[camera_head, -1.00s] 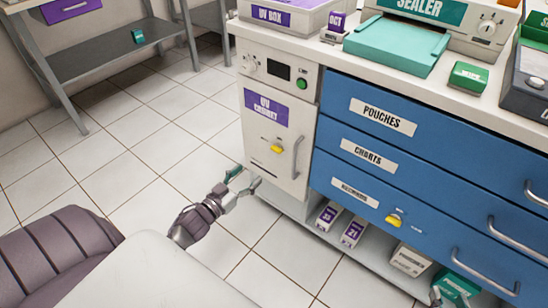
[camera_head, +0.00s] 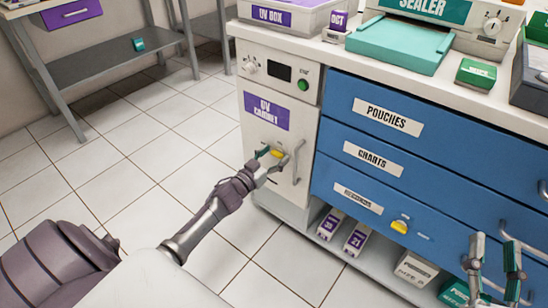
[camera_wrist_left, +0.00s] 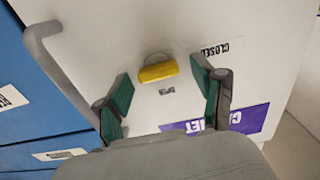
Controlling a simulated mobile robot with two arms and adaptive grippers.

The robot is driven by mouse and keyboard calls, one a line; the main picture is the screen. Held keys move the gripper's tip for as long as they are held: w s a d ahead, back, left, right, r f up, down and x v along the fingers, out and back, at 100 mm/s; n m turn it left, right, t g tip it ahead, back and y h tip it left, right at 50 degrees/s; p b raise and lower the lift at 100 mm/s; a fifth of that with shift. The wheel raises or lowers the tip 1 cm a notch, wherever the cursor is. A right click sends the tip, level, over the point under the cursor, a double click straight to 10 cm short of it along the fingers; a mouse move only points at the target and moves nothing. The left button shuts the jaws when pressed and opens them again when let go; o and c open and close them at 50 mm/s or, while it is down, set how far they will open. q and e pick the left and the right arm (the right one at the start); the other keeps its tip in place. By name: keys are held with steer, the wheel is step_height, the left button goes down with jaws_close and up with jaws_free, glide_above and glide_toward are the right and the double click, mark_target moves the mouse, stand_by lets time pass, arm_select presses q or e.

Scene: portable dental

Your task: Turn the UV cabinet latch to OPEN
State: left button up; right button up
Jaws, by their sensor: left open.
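The white UV cabinet (camera_head: 258,190) has a purple label (camera_head: 267,111) and a yellow latch (camera_head: 278,153) on its door. In the left wrist view, upside down, the latch (camera_wrist_left: 158,71) lies nearly level. A CLOSED mark (camera_wrist_left: 215,48) sits to its right and an OPEN mark (camera_wrist_left: 167,91) just below it. My left gripper (camera_head: 269,161) is open at the door; its green-padded fingers stand either side of the latch, with gaps. Whether the tips touch the door I cannot tell. My right gripper (camera_head: 494,252) is open before the lower blue drawers.
A grey door handle (camera_head: 297,162) stands right beside the latch, close to my left fingers. Blue drawers (camera_head: 345,130) adjoin on the right, with another yellow latch (camera_head: 400,226). Tiled floor (camera_head: 130,150) to the left is clear.

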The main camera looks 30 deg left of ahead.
arm_select(q)
steer(key=c, duration=1.1)
steer(key=shift+c, duration=0.2)
